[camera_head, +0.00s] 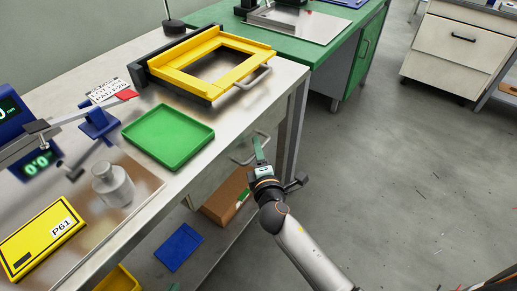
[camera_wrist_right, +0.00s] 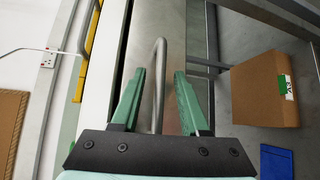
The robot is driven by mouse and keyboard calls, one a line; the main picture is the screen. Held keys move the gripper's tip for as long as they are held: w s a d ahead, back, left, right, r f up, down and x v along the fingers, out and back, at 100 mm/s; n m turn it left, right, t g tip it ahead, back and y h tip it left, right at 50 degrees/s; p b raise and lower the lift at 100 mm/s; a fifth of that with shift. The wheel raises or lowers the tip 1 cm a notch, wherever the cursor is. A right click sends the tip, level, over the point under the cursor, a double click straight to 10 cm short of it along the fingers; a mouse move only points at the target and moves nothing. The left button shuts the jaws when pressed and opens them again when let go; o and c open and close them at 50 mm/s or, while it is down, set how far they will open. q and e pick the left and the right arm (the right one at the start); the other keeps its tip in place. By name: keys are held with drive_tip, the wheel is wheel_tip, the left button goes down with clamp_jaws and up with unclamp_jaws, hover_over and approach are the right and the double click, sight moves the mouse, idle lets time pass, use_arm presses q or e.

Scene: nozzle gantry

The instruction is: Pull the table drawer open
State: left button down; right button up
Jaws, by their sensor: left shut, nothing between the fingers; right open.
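The table drawer's grey bar handle (camera_head: 243,161) stands out from the table's front, below the top. In the right wrist view the handle (camera_wrist_right: 159,72) runs between my fingers, in front of the metallic drawer front (camera_wrist_right: 180,25). My right gripper (camera_head: 260,150) is at the handle. In the right wrist view its green fingers (camera_wrist_right: 158,98) are apart, one on each side of the bar, with gaps showing. The drawer front is mostly hidden in the head view and looks flush under the top. My left gripper is not in view.
The worktable (camera_head: 225,118) holds a yellow frame (camera_head: 170,75) with its own handle, a green tray (camera_head: 168,137) and a metal weight (camera_head: 113,186). The floor (camera_head: 400,170) to the right is clear.

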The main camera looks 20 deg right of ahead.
drive_tip(key=shift+c, duration=0.2)
clamp_jaws()
idle(1.1)
